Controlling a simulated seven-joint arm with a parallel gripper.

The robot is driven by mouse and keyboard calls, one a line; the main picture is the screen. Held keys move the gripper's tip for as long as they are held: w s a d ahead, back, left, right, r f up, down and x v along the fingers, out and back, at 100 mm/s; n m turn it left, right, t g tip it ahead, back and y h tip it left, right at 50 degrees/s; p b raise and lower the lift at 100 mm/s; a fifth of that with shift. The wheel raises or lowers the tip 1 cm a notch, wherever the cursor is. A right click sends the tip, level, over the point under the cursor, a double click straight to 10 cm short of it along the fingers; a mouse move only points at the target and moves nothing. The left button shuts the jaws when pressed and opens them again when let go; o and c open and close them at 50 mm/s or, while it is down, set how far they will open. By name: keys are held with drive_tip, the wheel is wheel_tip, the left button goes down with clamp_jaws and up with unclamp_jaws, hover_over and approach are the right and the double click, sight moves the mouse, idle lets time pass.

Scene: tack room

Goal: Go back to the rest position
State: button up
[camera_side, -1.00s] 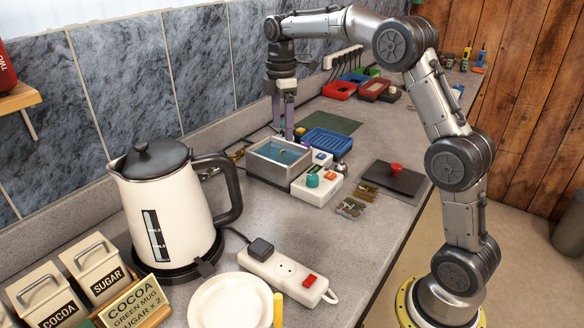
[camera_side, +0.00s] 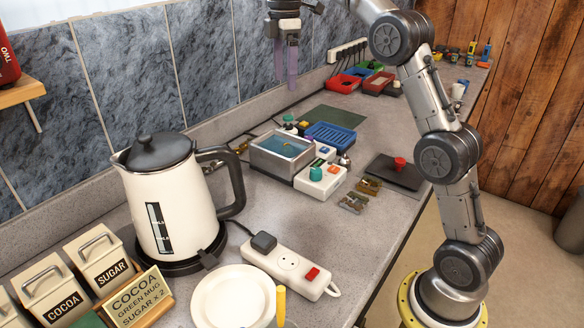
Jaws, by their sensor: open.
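My gripper (camera_side: 286,72) is at the top of the view, raised well above the counter (camera_side: 255,222). Its two purple-grey fingers point down and stand apart, with nothing between them. It hangs above and behind the metal basin of blue liquid (camera_side: 283,147) and touches nothing. The upper part of my arm near the wrist is cut off by the top edge of the picture.
A kettle (camera_side: 170,195), canisters and a power strip (camera_side: 288,267) fill the near counter. A control box (camera_side: 319,181), blue tray (camera_side: 329,136) and black plate with a red knob (camera_side: 394,172) surround the basin. Colored bins (camera_side: 344,83) stand farther back. Air around my gripper is clear.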

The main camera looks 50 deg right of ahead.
drive_tip(key=s+a+r+t, duration=0.1)
drive_tip(key=s+a+r, duration=0.3)
drive_tip(key=s, duration=0.4)
drive_tip(key=s+a+r+t, duration=0.2)
drive_tip(key=s+a+r, duration=0.2)
drive_tip(key=s, duration=0.5)
drive_tip(key=s+a+f+m+t, duration=0.1)
drive_tip(key=s+f+m, duration=0.5)
drive_tip(key=f, duration=0.3)
drive_tip(key=s+a+f+m+t, duration=0.1)
drive_tip(key=s+a+f+m, duration=0.1)
drive_tip(key=s+f+m, duration=0.4)
drive_tip(key=shift+s+a+f+t, duration=0.25)
drive_tip(key=shift+s+f, duration=0.45)
drive_tip(key=shift+f, duration=1.4)
drive_tip(key=shift+c, duration=0.2)
